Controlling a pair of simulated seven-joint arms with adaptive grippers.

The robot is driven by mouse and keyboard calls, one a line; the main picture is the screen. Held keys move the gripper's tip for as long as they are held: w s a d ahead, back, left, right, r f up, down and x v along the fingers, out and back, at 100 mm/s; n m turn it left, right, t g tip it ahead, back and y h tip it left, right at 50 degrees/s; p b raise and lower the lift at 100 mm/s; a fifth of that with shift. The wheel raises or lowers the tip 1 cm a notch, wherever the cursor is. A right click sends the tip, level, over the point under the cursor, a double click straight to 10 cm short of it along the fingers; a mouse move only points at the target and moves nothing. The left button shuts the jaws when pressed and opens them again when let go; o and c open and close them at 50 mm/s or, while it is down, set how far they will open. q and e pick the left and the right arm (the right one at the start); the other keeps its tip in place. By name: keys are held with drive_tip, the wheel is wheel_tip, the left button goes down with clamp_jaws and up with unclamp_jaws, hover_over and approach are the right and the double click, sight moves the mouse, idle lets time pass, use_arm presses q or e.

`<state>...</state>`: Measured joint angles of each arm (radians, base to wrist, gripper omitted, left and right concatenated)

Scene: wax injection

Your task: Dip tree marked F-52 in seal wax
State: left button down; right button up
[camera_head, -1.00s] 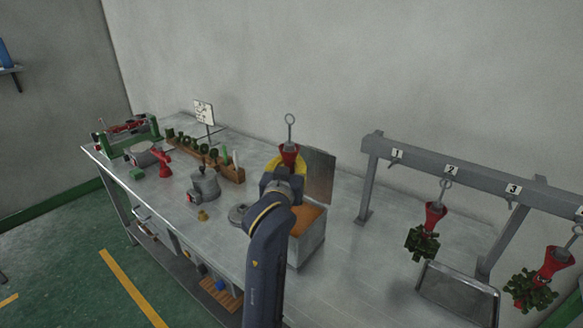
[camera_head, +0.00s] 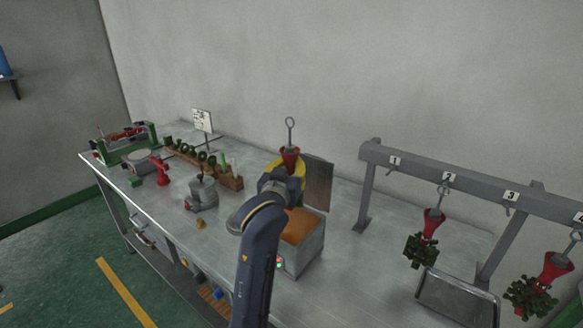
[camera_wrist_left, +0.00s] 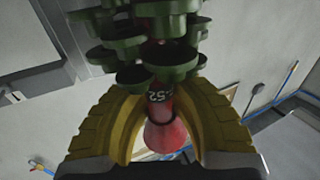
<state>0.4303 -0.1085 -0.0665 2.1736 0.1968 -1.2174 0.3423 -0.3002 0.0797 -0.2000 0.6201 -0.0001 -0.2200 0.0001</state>
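My left gripper (camera_head: 287,174) has its yellow fingers closed around the red stem of a tree; it also shows in the left wrist view (camera_wrist_left: 158,112). The tree's red cup (camera_head: 290,153) points up with a metal hook ring above it. In the wrist view the stem (camera_wrist_left: 160,92) carries white characters; I read "52", the rest is hidden. Green wax pieces (camera_wrist_left: 150,48) cluster on the tree; in the head view the gripper hides them. The square grey tank with orange wax (camera_head: 302,226) stands just in front and right of the gripper. My right gripper is not in view.
A grey rack (camera_head: 437,177) with numbered hooks stands at right; two red-and-green trees (camera_head: 420,248) (camera_head: 532,296) hang on it, and hook 1 is empty. A tray (camera_head: 455,300) lies below. A grey pot (camera_head: 202,194), wooden rack (camera_head: 205,165) and green fixture (camera_head: 127,143) are at left.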

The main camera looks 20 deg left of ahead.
use_arm(q)
drive_tip(key=shift+f, duration=3.6)
drive_tip(key=shift+s+f, duration=0.25)
drive_tip(key=shift+f, duration=0.9)
drive_tip(key=shift+s+f, duration=0.2)
drive_tip(key=shift+f, duration=1.65)
drive_tip(key=shift+w+f, duration=0.35)
drive_tip(key=shift+f, duration=0.15)
drive_tip(key=shift+s+f, duration=0.1)
